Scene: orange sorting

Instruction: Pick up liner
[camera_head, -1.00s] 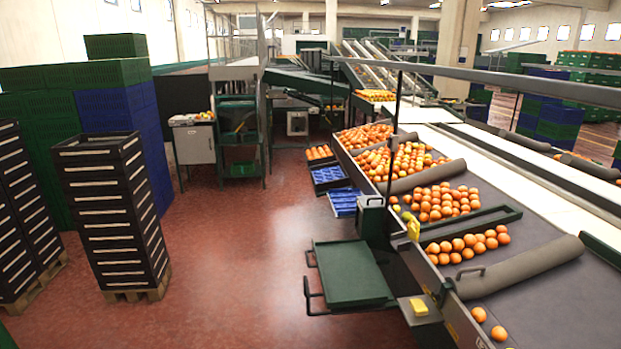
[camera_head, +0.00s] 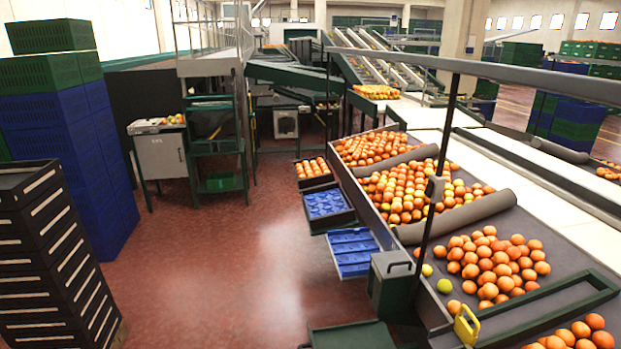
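Two blue liners with moulded pockets show beside the sorting table's left side. The farther liner (camera_head: 325,203) lies in a dark crate. The nearer liner (camera_head: 352,250) sits just in front of it, tilted toward me, and looks to be in a similar holder. Behind them a crate (camera_head: 315,181) holds oranges in rows. Neither of my grippers is in view.
The sorting table (camera_head: 420,313) with many oranges (camera_head: 490,265) runs along the right. A grey-green box (camera_head: 392,285) and a green shelf (camera_head: 350,337) stand before the liners. Stacked black crates (camera_head: 50,255) are at left. The red floor (camera_head: 225,265) between is clear.

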